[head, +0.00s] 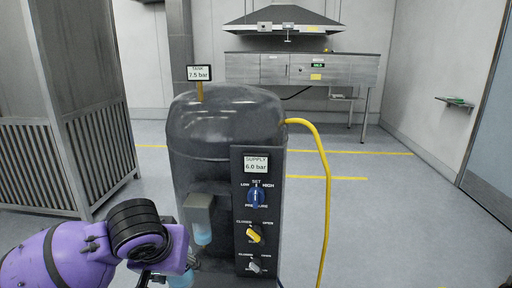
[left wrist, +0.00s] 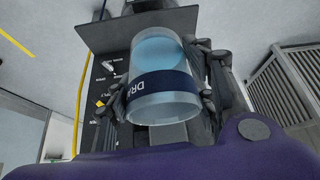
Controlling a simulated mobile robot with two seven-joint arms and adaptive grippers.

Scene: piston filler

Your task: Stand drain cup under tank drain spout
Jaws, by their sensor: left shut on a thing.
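The drain cup (left wrist: 165,105) is a clear, light-blue cup with a dark band lettered "DRA". In the left wrist view it sits between the fingers of my left gripper (left wrist: 160,92), which is shut on it. In the head view, my left gripper (head: 165,277) is at the bottom edge with a light-blue part of the cup (head: 183,276) beside it, low at the front of the dark tank (head: 212,125). I cannot make out the tank drain spout, and the lower tank is cut off. My right gripper is not in view.
A control panel (head: 257,215) with knobs and a supply display is on the tank's front. A grey box with a blue bowl (head: 201,219) is left of it. A yellow hose (head: 327,185) hangs at the right. A slatted grey cabinet (head: 85,110) stands left. Floor at right is clear.

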